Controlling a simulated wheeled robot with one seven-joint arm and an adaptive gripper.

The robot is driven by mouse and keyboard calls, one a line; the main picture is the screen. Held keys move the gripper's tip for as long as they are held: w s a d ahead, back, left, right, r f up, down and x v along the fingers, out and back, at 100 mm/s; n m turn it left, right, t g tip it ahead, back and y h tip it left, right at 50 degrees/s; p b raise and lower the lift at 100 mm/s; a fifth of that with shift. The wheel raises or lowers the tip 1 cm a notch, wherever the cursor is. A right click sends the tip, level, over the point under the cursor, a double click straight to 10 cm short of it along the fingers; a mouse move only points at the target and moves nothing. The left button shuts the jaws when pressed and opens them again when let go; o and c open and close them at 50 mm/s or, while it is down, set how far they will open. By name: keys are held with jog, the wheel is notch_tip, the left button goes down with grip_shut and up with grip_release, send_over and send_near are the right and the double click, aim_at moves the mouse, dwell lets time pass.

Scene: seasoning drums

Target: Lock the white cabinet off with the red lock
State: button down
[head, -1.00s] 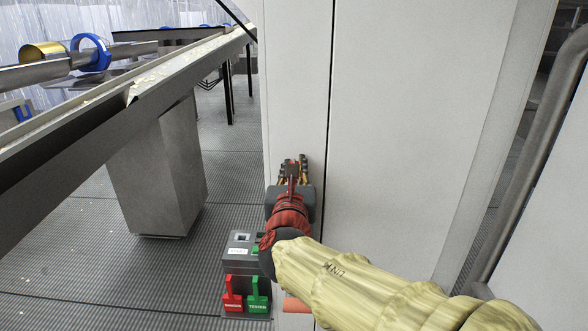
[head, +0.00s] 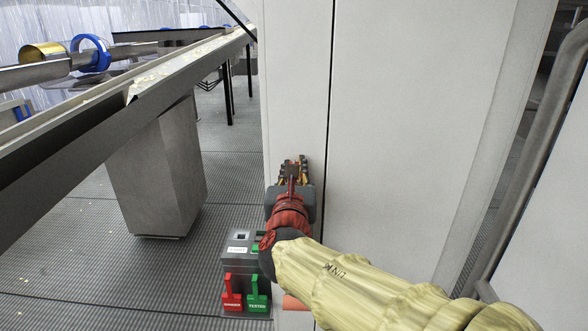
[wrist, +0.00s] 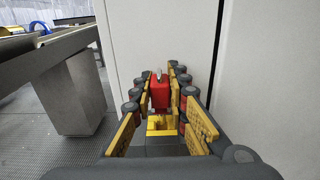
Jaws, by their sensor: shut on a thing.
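The white cabinet (head: 415,120) fills the middle and right of the head view, with a dark vertical seam between its panels. It also shows in the wrist view (wrist: 265,80). My gripper (head: 292,168) is in front of the cabinet, left of the seam. In the wrist view my gripper (wrist: 161,95) is shut on the red lock (wrist: 160,93), which sits upright between the fingers with its pale metal shackle pointing away toward the cabinet. The fingers hide the lock in the head view. I cannot tell whether the shackle touches the cabinet.
A grey box (head: 238,262) with red (head: 232,292) and green (head: 257,293) tags stands low, left of my arm. A conveyor (head: 120,95) on a grey pedestal (head: 155,170) runs along the left. A grey pipe (head: 540,120) rises at the right.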

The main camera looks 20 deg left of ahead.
jog(key=shift+f+b, duration=1.35)
jog(key=c, duration=1.7)
grip_release()
jog(key=shift+o, duration=0.2)
jog(key=v, duration=1.2)
jog(key=shift+d+r, duration=0.1)
jog(key=shift+d, duration=0.05)
